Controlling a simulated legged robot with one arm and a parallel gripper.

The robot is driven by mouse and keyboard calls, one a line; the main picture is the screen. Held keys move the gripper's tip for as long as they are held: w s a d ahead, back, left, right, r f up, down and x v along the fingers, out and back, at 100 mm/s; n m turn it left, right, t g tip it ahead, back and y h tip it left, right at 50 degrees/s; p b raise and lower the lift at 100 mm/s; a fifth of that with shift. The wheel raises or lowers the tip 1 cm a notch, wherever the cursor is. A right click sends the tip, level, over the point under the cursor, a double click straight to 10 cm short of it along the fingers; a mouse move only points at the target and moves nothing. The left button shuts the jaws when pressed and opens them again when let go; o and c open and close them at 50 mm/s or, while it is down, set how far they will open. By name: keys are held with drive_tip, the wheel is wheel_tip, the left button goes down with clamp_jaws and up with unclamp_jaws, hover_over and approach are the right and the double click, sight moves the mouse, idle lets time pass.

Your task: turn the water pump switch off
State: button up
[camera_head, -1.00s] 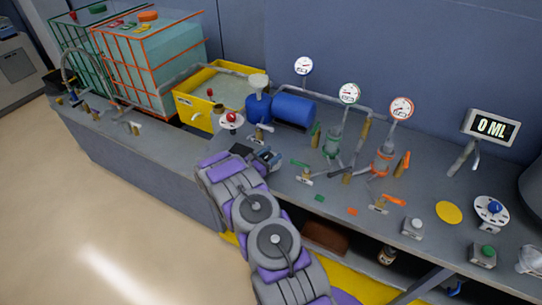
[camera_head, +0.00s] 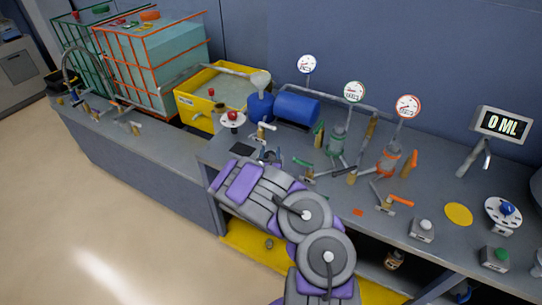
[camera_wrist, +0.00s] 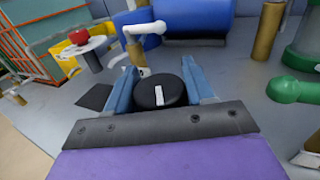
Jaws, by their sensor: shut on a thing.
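A black round knob (camera_wrist: 160,96) with a white mark on top sits between my gripper's two blue fingers in the wrist view. It looks like the pump switch, but no label can be read. My gripper (camera_wrist: 163,88) is shut on it, one finger on each side. In the head view my gripper (camera_head: 270,156) is low over the bench near its front edge, and the knob is mostly hidden there. The blue pump tank (camera_head: 298,108) stands behind it, also seen in the wrist view (camera_wrist: 190,18).
A white-handled valve (camera_wrist: 143,30) stands just behind the knob. A red knob on a white disc (camera_head: 232,117) is to the left, near a yellow tank (camera_head: 190,112). A green-handled valve (camera_head: 303,164) is close on the right. A display (camera_head: 500,124) reads 0 ML.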

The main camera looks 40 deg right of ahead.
drive_tip(key=shift+w+n+t+y, duration=0.1)
drive_tip(key=shift+n+t+y, duration=0.9)
drive_tip(key=shift+y, duration=0.3)
drive_tip(key=shift+a, duration=0.1)
drive_tip(key=o, duration=1)
drive_tip(key=p+v, duration=0.6)
drive_tip(key=v, duration=1.1)
drive_tip(key=shift+p, duration=0.35)
